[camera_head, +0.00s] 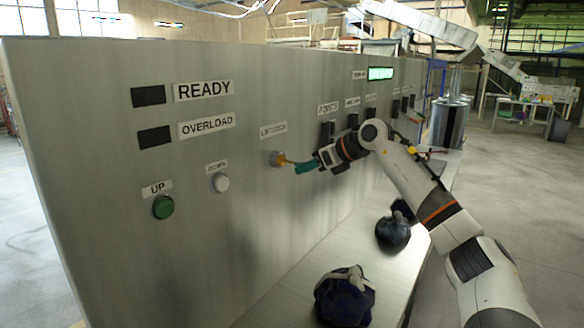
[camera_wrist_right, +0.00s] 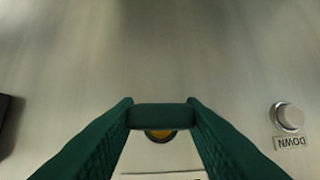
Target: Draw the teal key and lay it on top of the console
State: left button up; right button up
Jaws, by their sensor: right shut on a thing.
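The teal key (camera_wrist_right: 162,116) lies as a short bar between the fingertips of my right gripper (camera_head: 304,168), which is shut on it. In the head view a thin yellowish piece reaches from the teal fingers to the round lock (camera_head: 276,158) on the console's front. A brass-coloured round part shows just behind the key in the right wrist view (camera_wrist_right: 161,135). I cannot tell how deep the key sits in the lock. The grey console (camera_head: 90,100) has a long, thin top edge. My left gripper is out of view.
A green button (camera_head: 163,207), a white button (camera_head: 220,182) and several black switches stand out from the console's front. Below, a dark blue bag (camera_head: 344,297) and a black bag (camera_head: 393,233) sit on the ledge (camera_head: 300,290). A metal cylinder (camera_head: 450,125) stands farther right.

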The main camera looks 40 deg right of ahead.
jog(key=shift+s+d+b, duration=0.2)
jog(key=shift+s+b, duration=0.25)
jog(key=shift+s, duration=0.3)
jog(key=shift+s+d+b, duration=0.2)
jog(key=shift+s+b, duration=0.25)
jog(key=shift+s, duration=0.25)
jog(key=s+b, duration=0.1)
jog(key=s, duration=0.1)
jog(key=s+d+b, duration=0.1)
jog(key=shift+s+b, duration=0.35)
jog(key=shift+s, duration=0.05)
